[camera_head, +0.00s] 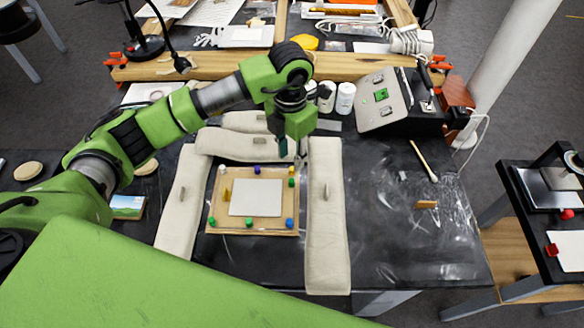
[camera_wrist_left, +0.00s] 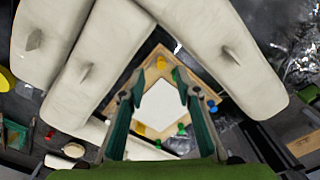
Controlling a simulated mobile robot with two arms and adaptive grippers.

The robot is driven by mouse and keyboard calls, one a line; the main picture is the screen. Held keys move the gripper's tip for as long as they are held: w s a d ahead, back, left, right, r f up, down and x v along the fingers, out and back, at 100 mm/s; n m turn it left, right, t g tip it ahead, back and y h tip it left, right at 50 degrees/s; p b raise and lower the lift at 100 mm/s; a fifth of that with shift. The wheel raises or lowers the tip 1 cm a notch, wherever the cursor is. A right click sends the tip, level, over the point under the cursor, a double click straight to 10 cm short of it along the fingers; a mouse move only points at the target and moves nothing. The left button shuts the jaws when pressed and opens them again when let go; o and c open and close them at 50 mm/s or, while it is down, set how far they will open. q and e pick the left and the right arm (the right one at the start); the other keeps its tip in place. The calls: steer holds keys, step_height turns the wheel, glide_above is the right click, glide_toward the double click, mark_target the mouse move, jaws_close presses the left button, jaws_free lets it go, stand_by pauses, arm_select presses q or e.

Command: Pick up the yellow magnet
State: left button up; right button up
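A shallow wooden frame (camera_head: 245,229) with a pale square sheet (camera_head: 255,197) on it lies between padded cushions on the black table. Small coloured magnets sit around its edges. A small yellow piece (camera_head: 226,194) stands at the left of the sheet; a yellow spot (camera_head: 291,170) shows near the top right corner. In the left wrist view a yellow piece (camera_wrist_left: 161,63) and an orange-yellow one (camera_wrist_left: 138,128) show; I cannot match them surely. My left gripper (camera_head: 293,153) is above the frame's top right corner, open and empty, its teal fingers spread in the wrist view (camera_wrist_left: 160,98). My right gripper is not seen.
Off-white cushions (camera_head: 327,222) stand left, right and behind the frame, each with a small grip. White bottles (camera_head: 345,98) and a grey control box (camera_head: 383,98) stand behind. A wooden stick (camera_head: 424,160) and a small wooden block (camera_head: 427,204) lie on the right.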

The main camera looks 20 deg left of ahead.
mark_target(292, 168)
arm_select(q)
step_height(292, 168, down, 4)
steer(key=shift+d+r+p, duration=0.15)
steer(key=shift+r+p, duration=0.05)
steer(key=shift+p, duration=0.6)
steer(key=shift+f, duration=0.35)
steer(key=c, duration=0.8)
